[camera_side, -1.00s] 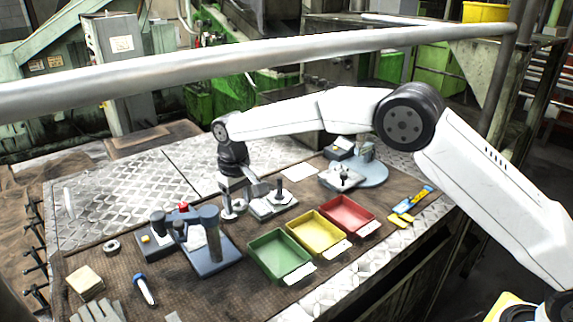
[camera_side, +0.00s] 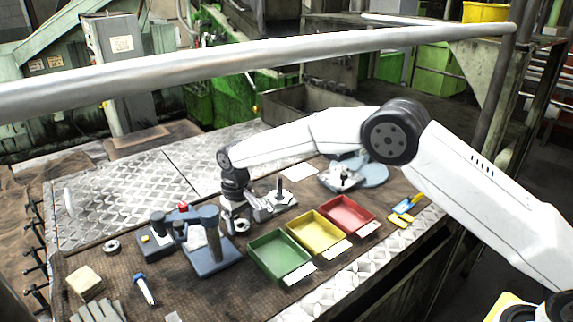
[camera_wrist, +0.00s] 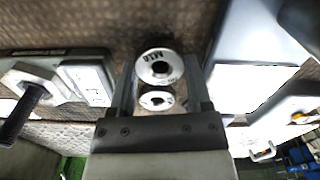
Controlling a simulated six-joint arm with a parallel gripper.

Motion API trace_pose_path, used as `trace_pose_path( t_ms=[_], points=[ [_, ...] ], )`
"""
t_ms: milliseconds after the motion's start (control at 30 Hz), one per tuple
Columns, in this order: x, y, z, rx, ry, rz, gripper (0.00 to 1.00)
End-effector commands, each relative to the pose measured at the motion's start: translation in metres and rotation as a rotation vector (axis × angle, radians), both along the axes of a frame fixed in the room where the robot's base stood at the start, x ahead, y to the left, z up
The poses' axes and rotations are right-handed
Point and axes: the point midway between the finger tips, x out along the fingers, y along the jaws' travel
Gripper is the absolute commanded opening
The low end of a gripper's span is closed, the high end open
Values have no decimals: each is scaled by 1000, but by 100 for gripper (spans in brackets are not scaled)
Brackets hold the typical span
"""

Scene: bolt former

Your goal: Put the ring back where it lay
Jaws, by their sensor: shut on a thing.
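In the wrist view, a round metal ring marked M16 (camera_wrist: 146,70) sits between the fingertips of my gripper (camera_wrist: 160,82), which is shut on it. A smaller metal ring (camera_wrist: 157,100) shows behind it, nearer the palm; I cannot tell whether it touches. In the side view, my gripper (camera_side: 238,207) is low over the mat, between the blue-grey fixture and the bolt stand. A ring (camera_side: 240,227) shows at its tips, close to the mat; whether it touches the mat is unclear. Another small ring (camera_side: 111,247) lies on the mat at the left.
The blue-grey fixture (camera_side: 212,262) stands close on the left, the bolt stand (camera_side: 283,203) close on the right. Green (camera_side: 266,272), yellow (camera_side: 305,248) and red (camera_side: 361,234) trays line the front.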

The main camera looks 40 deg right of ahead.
Motion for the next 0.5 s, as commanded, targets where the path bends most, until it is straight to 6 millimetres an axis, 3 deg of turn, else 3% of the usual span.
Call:
trace_pose_path(
  t_ms=[267,300,333,367,500],
  points=[
    [0,0,-2,0,-1,0,3],
    [0,0,-3,0,0,0,67],
    [0,0,-2,0,0,0,76],
    [0,0,-2,0,0,0,78],
    [0,0,-2,0,0,0,78]
  ],
)
